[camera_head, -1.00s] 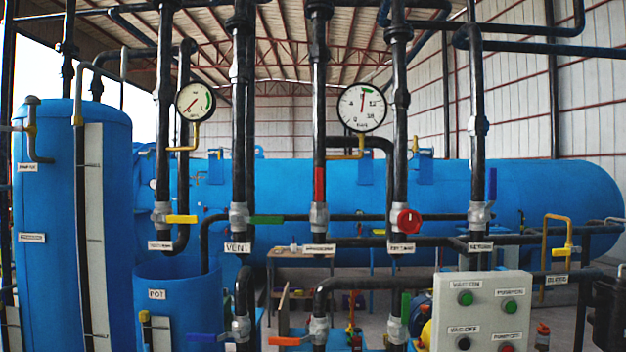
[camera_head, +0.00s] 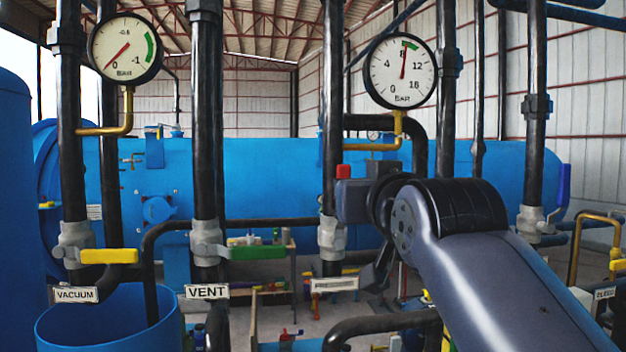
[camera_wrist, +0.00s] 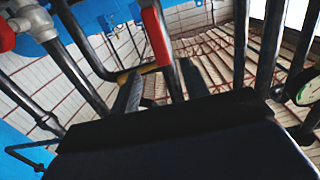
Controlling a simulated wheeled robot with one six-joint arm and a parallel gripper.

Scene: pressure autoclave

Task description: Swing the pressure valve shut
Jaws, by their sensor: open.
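The pressure valve (camera_head: 332,238) is a grey body on the middle black pipe, above a white label. Its red lever stands upright along the pipe; only its red tip (camera_head: 343,171) shows above my gripper in the head view. In the wrist view the red lever (camera_wrist: 157,35) runs down from the top edge, and its end reaches between the fingertips. My gripper (camera_wrist: 162,85) is open, with one finger on each side of the lever's line. I cannot tell whether either finger touches it. In the head view my arm hides most of the lever.
A yellow-handled vacuum valve (camera_head: 108,256) and a green-handled vent valve (camera_head: 257,252) are to the left. A red round knob (camera_wrist: 6,36) shows in the wrist view. Two gauges (camera_head: 125,48) (camera_head: 400,70) hang above. Black pipes stand close around my arm.

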